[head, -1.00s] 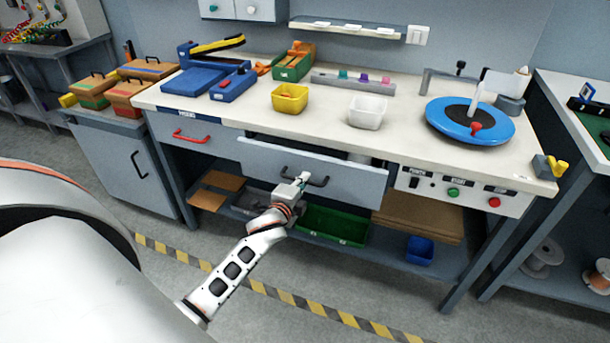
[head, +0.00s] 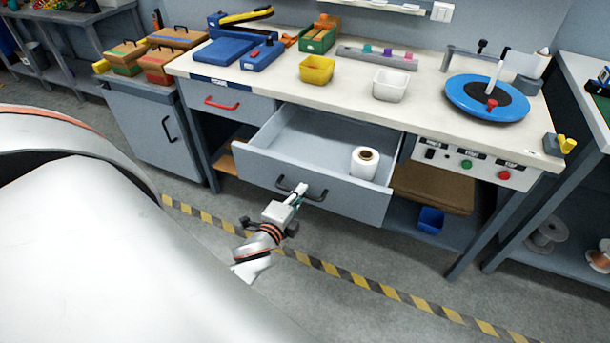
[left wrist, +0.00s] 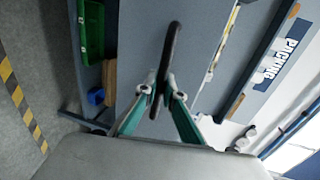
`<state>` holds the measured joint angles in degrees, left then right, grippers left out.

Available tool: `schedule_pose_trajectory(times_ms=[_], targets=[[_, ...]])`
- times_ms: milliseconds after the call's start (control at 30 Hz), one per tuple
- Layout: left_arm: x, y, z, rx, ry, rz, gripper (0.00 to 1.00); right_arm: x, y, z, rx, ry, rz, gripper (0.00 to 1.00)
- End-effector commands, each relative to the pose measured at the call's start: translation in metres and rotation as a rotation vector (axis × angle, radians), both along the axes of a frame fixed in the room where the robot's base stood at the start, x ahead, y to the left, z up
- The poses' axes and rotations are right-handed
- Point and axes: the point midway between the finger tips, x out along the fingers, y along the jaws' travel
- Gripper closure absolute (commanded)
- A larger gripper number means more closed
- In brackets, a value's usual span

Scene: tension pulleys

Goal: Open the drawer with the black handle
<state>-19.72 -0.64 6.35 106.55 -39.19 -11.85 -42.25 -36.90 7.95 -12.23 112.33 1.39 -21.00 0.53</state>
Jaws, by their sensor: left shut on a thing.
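The grey drawer (head: 262,170) under the workbench stands well pulled out, and its inside shows. A black bar handle (head: 316,193) is on its front. In the left wrist view the green-sided fingers (left wrist: 160,90) meet around the black handle (left wrist: 172,50). A white roll (head: 365,161) stands inside the drawer at the right. My right gripper does not show.
A closed drawer with a red handle (head: 221,104) is to the left. The control panel (head: 470,164) is to the right. The benchtop holds a yellow bin (head: 317,70), a white bin (head: 389,86) and a blue turntable (head: 460,98). Floor in front, with a striped line (head: 335,270), is clear.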

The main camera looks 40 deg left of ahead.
Motion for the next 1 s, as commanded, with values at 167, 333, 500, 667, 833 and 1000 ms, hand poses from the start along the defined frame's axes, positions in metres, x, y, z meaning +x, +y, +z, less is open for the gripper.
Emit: schedule_pose_trajectory(times_ms=[167,333,500,667,833,1000], targets=[[-0.0069,-0.0011,0.0000,0.000,0.000,0.001,1.00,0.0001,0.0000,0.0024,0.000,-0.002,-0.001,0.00],[-0.0074,-0.0012,0.0001,0.001,0.000,0.001,1.00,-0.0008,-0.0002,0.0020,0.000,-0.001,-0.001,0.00],[-0.0072,-0.0012,0.0001,0.001,0.000,0.001,1.00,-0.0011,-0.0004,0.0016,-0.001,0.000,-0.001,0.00],[-0.0070,-0.0013,0.0001,0.000,0.000,0.001,0.75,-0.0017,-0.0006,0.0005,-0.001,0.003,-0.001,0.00],[-0.0069,-0.0015,0.0000,0.000,0.000,0.000,0.75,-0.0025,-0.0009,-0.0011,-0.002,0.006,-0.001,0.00],[-0.0111,-0.0026,0.0006,0.000,0.000,0.000,0.75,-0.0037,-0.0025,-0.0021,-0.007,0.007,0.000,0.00]])
